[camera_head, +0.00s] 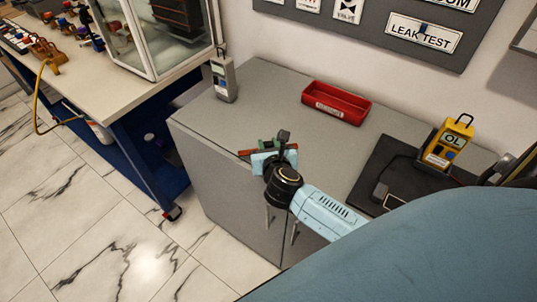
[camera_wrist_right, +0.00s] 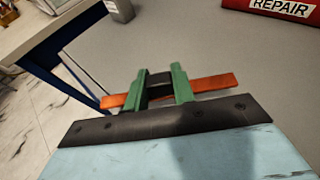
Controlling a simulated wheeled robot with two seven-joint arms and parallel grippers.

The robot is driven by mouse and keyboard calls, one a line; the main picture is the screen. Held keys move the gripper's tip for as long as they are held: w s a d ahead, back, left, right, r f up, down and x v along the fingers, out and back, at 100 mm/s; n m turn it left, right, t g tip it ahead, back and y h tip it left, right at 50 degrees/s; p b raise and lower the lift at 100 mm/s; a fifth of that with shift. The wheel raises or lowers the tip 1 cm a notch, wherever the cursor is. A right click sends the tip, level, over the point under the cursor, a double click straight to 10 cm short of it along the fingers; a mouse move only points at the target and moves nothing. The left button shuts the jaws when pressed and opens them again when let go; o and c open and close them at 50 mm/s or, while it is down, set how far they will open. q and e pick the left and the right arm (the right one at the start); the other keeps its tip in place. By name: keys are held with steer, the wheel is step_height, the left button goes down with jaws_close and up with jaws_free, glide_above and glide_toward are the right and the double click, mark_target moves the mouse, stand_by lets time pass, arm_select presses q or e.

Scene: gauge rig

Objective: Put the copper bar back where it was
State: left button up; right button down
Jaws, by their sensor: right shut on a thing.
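The copper bar (camera_wrist_right: 213,84) is a flat orange-brown strip. My right gripper (camera_wrist_right: 162,84) is shut on it, its green fingers near the bar's middle and both ends sticking out. In the head view the right gripper (camera_head: 275,145) is over the front part of the grey cabinet top (camera_head: 260,105), and one end of the bar (camera_head: 247,152) shows to its left. I cannot tell whether the bar touches the cabinet top. My left gripper is not in view.
A red bin (camera_head: 336,102), marked REPAIR, stands at the back of the cabinet top. A grey handheld meter (camera_head: 223,80) stands at its left corner. A yellow device (camera_head: 447,143) is on a dark mat at right. A cluttered workbench (camera_head: 90,85) is left.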

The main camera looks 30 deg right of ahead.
step_height(320, 180, down, 3)
steer(key=shift+r+b, duration=0.1)
steer(key=shift+b, duration=0.3)
steer(key=shift+f, duration=0.25)
steer(key=c, duration=1.2)
jaws_free()
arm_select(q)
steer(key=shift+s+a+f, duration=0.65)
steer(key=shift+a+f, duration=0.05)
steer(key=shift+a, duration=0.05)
arm_select(e)
steer(key=shift+o, duration=0.2)
